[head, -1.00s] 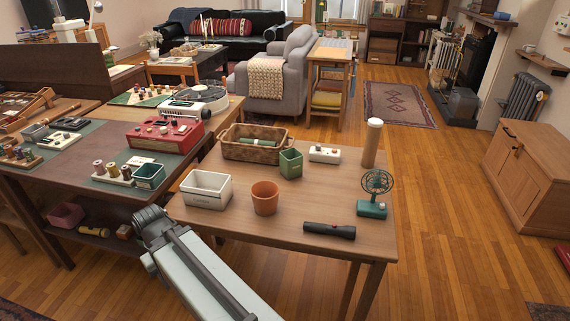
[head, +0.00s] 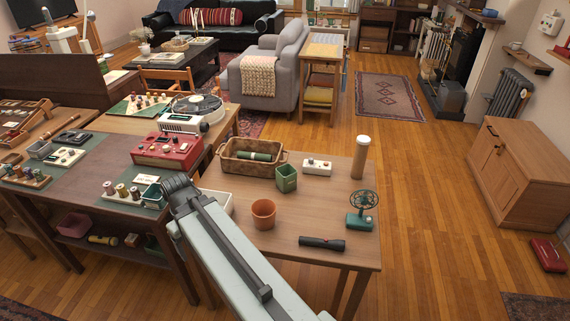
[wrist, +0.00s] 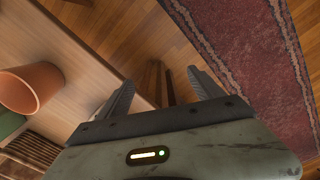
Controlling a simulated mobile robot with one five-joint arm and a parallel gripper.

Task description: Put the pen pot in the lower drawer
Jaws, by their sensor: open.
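A green square pot (head: 287,178), which may be the pen pot, stands on the wooden table (head: 310,220), empty as far as I can see. A terracotta pot (head: 263,213) stands in front of it; I cannot tell for sure which one the task means. In the wrist view, the terracotta pot (wrist: 32,86) is at the left edge, with a green thing (wrist: 8,123) partly cut off below it. My gripper (wrist: 162,88) is open and empty, to the side of the pots. In the head view my arm shows but the fingers do not. I cannot make out a lower drawer.
A wicker basket (head: 235,167), a white switch box (head: 317,167), a tan cylinder (head: 360,160), a green fan (head: 361,215) and a black torch (head: 322,242) share the table. A wooden cabinet (head: 520,175) stands at the right. Floor between is clear.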

